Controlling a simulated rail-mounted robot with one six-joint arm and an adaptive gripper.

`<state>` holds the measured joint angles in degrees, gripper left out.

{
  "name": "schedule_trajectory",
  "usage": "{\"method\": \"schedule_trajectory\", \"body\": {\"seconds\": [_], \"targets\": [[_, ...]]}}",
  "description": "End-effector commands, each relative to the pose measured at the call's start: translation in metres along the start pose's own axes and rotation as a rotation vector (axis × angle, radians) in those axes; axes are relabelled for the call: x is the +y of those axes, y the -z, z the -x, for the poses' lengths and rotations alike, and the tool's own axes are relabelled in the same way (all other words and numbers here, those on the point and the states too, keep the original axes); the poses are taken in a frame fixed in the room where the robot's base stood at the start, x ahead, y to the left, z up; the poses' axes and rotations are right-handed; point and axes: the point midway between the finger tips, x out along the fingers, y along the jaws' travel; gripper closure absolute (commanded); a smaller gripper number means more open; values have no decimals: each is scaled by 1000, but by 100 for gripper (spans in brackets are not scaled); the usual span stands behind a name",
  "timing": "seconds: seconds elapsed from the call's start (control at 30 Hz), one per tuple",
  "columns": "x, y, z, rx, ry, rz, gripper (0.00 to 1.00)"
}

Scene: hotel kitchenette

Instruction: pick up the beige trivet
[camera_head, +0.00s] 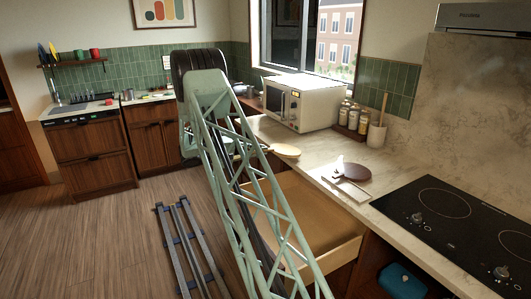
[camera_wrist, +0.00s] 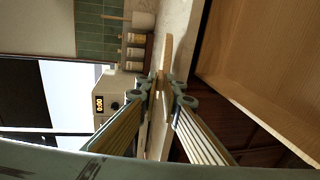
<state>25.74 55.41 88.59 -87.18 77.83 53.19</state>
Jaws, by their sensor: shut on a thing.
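The beige trivet (camera_head: 286,150) is a flat round piece in the head view, at the front edge of the counter near the microwave. In the wrist view the trivet (camera_wrist: 167,53) is seen nearly edge-on as a thin light strip between the fingertips. My gripper (camera_wrist: 163,88) is shut on it. In the head view my gripper (camera_head: 262,148) is partly hidden by my arm, at the trivet's left side. I cannot tell whether the trivet still touches the counter.
An open, empty-looking drawer (camera_head: 336,250) juts out below the counter (camera_head: 322,162). A dark brown round trivet (camera_head: 354,171) lies on a pale board to the right. The microwave (camera_head: 312,102), bottles (camera_head: 353,118), utensil crock (camera_head: 377,134) and cooktop (camera_head: 440,212) line the counter.

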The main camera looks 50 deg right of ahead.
Motion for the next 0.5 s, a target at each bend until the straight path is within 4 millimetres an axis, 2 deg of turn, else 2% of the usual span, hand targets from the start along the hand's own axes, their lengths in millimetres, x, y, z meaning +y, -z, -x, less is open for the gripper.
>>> {"method": "schedule_trajectory", "body": {"seconds": [0.23, 0.5], "targets": [[3, 1, 22, 2, 0, -1, 100], [4, 0, 28, 0, 0, 0, 100]]}}
